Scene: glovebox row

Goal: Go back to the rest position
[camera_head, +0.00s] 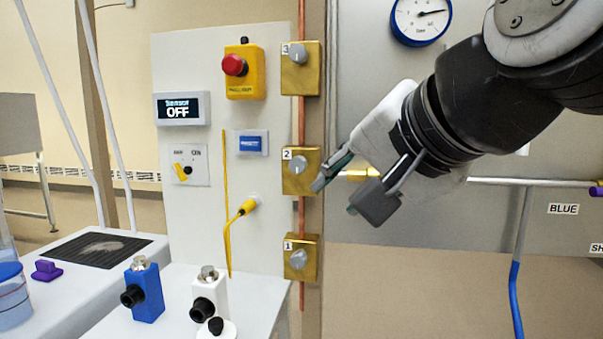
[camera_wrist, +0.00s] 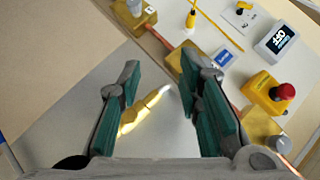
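My gripper (camera_head: 335,199) is open, its two fingers apart, just to the right of the brass valve block numbered 2 (camera_head: 300,184) in the head view. In the wrist view my gripper (camera_wrist: 160,63) shows its green-padded fingers with nothing clamped between them. A brass fitting (camera_wrist: 142,112) lies in the gap between the fingers, beyond them; whether a finger touches it I cannot tell. The knob of valve 2 (camera_head: 299,165) is visible. My arm comes in from the upper right.
A white panel (camera_head: 185,235) carries a red stop button (camera_head: 234,65), a display reading OFF (camera_head: 181,108) and a yellow plug (camera_head: 247,207). Brass valves 3 (camera_head: 313,70) and 1 (camera_head: 304,270) sit above and below. A blue gauge (camera_head: 421,14) is near my arm. Blue (camera_head: 147,296) and white (camera_head: 210,295) devices stand below.

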